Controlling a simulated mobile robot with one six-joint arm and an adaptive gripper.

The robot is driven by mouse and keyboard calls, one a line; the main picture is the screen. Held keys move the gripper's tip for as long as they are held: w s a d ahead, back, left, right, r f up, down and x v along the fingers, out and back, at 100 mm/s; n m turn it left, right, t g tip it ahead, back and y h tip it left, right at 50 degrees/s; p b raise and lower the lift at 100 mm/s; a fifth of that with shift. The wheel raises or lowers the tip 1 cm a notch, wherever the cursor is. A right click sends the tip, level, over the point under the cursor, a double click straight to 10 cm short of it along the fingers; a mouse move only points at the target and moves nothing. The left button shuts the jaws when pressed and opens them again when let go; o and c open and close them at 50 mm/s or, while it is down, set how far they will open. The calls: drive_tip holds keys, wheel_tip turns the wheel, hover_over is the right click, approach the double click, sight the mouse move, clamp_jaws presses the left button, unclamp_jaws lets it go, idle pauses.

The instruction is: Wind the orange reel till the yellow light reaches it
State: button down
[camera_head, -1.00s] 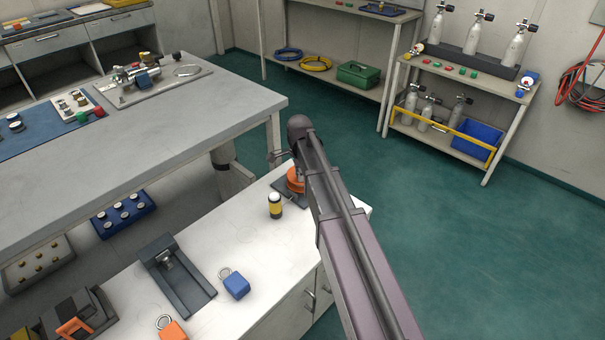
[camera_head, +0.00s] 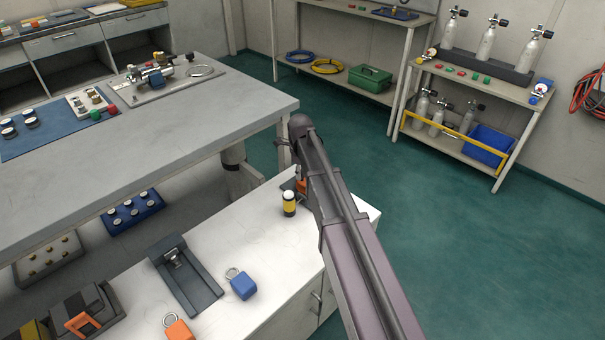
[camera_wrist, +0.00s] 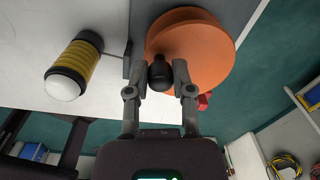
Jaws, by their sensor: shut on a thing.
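The orange reel (camera_wrist: 205,45) fills the upper middle of the wrist view, with a black knob (camera_wrist: 159,78) on its face. My gripper (camera_wrist: 159,70) is shut on this knob, one finger on each side. In the head view the reel (camera_head: 301,184) is mostly hidden behind my arm, and my fingers cannot be made out. The yellow light (camera_head: 289,203), a yellow and black cylinder with a white top, stands upright on the white counter beside the reel. It also shows in the wrist view (camera_wrist: 78,62), left of my gripper and apart from it.
The white counter (camera_head: 245,225) also holds a dark grey fixture (camera_head: 190,280), a blue padlock (camera_head: 242,286) and an orange padlock (camera_head: 178,327). A grey workbench (camera_head: 200,120) stands behind it. The green floor on the right is open up to the cylinder shelf (camera_head: 465,75).

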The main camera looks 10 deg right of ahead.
drive_tip(key=shift+w+d+m, duration=0.1)
drive_tip(key=shift+w+m, duration=0.05)
drive_tip(key=shift+m, duration=0.15)
drive_tip(key=shift+c, duration=2.4)
unclamp_jaws()
